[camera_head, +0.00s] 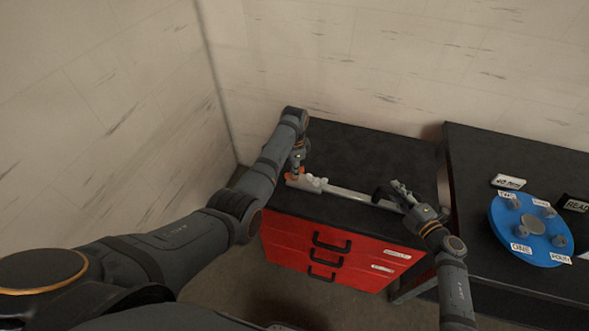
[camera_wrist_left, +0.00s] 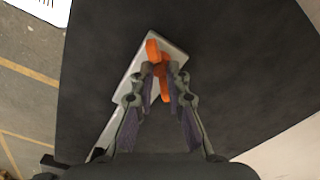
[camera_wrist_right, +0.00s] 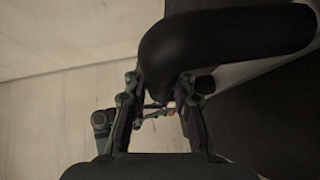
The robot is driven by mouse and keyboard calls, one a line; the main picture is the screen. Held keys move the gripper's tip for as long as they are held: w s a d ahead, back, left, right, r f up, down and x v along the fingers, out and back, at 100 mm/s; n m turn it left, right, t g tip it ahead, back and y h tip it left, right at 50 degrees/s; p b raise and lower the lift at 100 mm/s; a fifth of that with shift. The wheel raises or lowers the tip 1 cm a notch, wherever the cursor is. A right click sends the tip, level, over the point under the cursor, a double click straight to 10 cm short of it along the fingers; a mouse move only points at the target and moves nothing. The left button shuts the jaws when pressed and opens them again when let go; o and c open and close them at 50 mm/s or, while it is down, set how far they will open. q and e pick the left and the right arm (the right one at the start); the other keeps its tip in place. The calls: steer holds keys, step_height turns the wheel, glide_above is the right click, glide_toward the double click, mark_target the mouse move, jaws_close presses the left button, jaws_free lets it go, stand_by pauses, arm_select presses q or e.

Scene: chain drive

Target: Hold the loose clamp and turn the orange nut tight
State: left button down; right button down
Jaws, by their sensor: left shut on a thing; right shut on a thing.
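The clamp is a pale grey bar (camera_head: 350,195) lying along the front of the black cabinet top, with a light block at its left end that also shows in the left wrist view (camera_wrist_left: 128,83). The orange nut (camera_wrist_left: 153,50), shaped like a wing, sits on that block. My left gripper (camera_wrist_left: 160,69) points down at it and is shut on it, the fingertips hiding its middle. A black curved handle (camera_wrist_right: 215,40) is at the bar's right end. My right gripper (camera_wrist_right: 161,85) is shut on this handle; the exact contact is partly hidden in the dark.
The cabinet top (camera_head: 365,150) behind the bar is clear. The red drawer front (camera_head: 300,245) is below. To the right, a second black table (camera_head: 480,160) holds a blue disc (camera_head: 505,240) with grey pegs and labels. Walls stand left and behind.

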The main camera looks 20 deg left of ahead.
arm_select(q)
steer(key=m, duration=0.4)
steer(key=shift+r, duration=0.1)
steer(key=shift+w+a+m, duration=0.1)
steer(key=shift+m, duration=2.2)
steer(key=c, duration=1.3)
jaws_free()
step_height(320, 180, up, 12)
